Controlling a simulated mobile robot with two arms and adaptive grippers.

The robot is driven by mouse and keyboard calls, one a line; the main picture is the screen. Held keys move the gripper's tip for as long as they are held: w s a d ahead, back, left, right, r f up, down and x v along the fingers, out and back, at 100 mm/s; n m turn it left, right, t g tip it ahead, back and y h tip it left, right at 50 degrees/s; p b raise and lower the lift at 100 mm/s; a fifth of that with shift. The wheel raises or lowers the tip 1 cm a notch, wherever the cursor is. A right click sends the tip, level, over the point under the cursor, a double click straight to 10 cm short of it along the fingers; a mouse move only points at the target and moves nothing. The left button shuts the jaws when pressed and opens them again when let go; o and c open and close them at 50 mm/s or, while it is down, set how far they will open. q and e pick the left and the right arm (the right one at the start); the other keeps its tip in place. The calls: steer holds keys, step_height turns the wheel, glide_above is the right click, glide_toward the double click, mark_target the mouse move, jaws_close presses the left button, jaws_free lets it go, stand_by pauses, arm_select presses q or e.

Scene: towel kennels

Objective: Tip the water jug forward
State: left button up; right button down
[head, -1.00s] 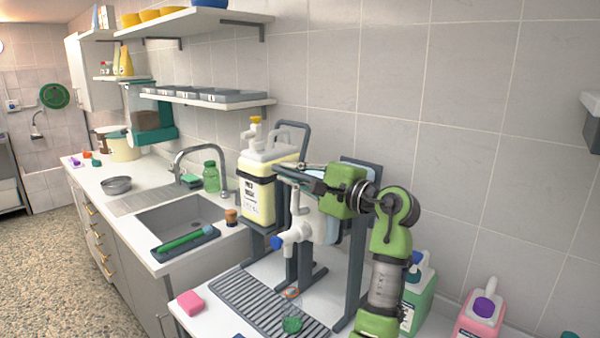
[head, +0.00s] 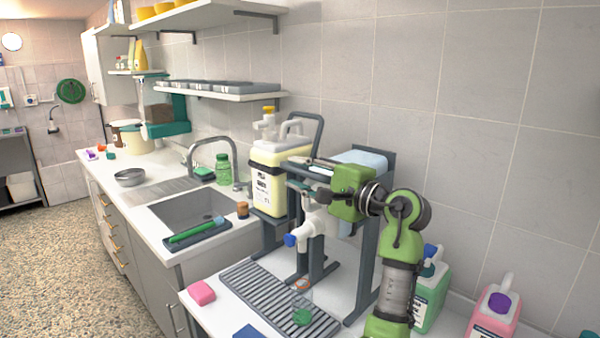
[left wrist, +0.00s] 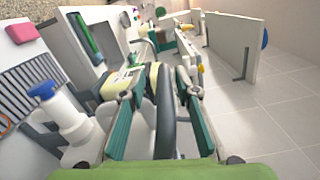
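The water jug (head: 366,160) is pale blue and sits in a dark grey stand (head: 366,275). My arm hides much of it. Its white tap (head: 318,224) with a blue knob (head: 290,240) points towards the front left, and the tap shows in the left wrist view too (left wrist: 78,128). My left gripper (head: 306,190) is at the front of the stand, above the tap. In the left wrist view its two fingers (left wrist: 163,92) stand apart, on either side of a dark curved bar (left wrist: 166,125), with gaps visible. My right gripper is out of view.
A yellow jug with a white pump (head: 268,185) stands close on the left. A ribbed drip tray (head: 250,287) with a green-bottomed glass (head: 301,312) lies below the tap. A pink sponge (head: 201,293) is beside it. Green (head: 430,295) and pink (head: 493,312) bottles stand at right.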

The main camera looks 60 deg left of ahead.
mark_target(324, 181)
arm_select(q)
steer(key=shift+r, duration=0.1)
steer(key=v, duration=1.2)
stand_by(0.4)
